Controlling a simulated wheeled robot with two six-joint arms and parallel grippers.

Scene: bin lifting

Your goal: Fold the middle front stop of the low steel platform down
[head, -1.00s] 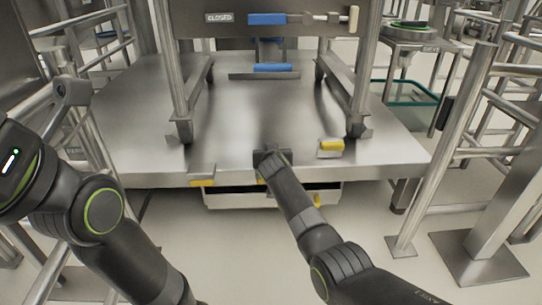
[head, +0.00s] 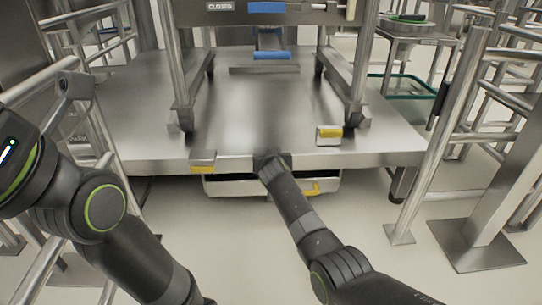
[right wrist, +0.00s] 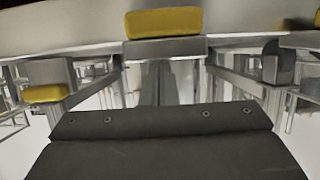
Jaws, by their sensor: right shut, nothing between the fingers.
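The low steel platform (head: 130,120) fills the middle of the head view. Its left front stop (head: 203,162) hangs at the front edge, yellow pad below grey metal. Its right front stop (head: 328,135) stands up on the deck, yellow on top. My right gripper (head: 271,158) is shut and empty at the middle of the front edge and hides the middle stop there. In the right wrist view a yellow pad (right wrist: 163,22) on a grey bracket, apparently the middle stop, is just beyond my gripper's dark body; contact is unclear. My left arm shows, but its gripper does not.
A white tray or drawer (head: 235,187) with a yellow piece (head: 314,188) sits under the front edge. A steel frame (head: 357,80) stands on the deck. Railings (head: 455,120) flank the platform on both sides. The floor in front is clear.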

